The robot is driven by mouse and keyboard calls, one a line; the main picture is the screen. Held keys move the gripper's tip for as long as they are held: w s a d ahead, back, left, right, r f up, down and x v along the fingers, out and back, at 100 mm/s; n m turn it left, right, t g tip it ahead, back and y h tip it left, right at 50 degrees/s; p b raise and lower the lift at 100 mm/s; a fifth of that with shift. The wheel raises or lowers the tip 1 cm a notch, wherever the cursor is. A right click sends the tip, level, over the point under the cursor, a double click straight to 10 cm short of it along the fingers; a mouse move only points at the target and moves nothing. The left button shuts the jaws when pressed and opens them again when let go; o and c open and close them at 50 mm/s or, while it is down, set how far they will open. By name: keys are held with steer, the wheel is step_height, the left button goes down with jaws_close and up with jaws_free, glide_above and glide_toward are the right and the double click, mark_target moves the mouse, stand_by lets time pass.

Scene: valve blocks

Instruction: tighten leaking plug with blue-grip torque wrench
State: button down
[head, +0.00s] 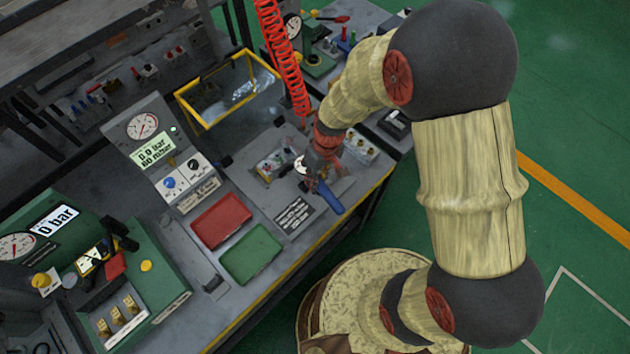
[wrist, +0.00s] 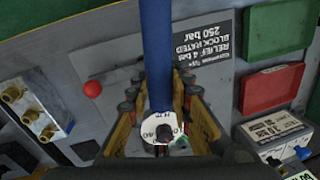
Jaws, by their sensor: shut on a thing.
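My gripper (head: 325,145) is above the bench near its front edge. It is shut on the blue-grip torque wrench (head: 330,197). In the wrist view the blue shaft (wrist: 157,55) runs upright between the yellow fingers of my gripper (wrist: 158,98), and a white marked disc (wrist: 160,130) sits at its near end. In the head view the blue grip slants down and right from my gripper. A block with brass fittings (head: 360,145) stands just right of my gripper; it shows at the left of the wrist view (wrist: 28,108). I cannot tell which plug leaks.
A red tray (head: 221,220) and a green tray (head: 251,255) lie left of the wrench. A gauge panel (head: 150,140) reads 0.0 bar. A yellow-rimmed bin (head: 230,90) and a hanging red coiled hose (head: 282,55) are behind. A relief-rating label (head: 294,215) lies near the wrench.

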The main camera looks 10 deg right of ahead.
steer(key=shift+w+r, duration=0.1)
steer(key=shift+r, duration=0.15)
steer(key=shift+r+p, duration=0.4)
steer(key=shift+r, duration=0.15)
step_height(320, 180, up, 6)
steer(key=p, duration=0.4)
steer(key=shift+r+p, duration=0.15)
steer(key=shift+p, duration=0.15)
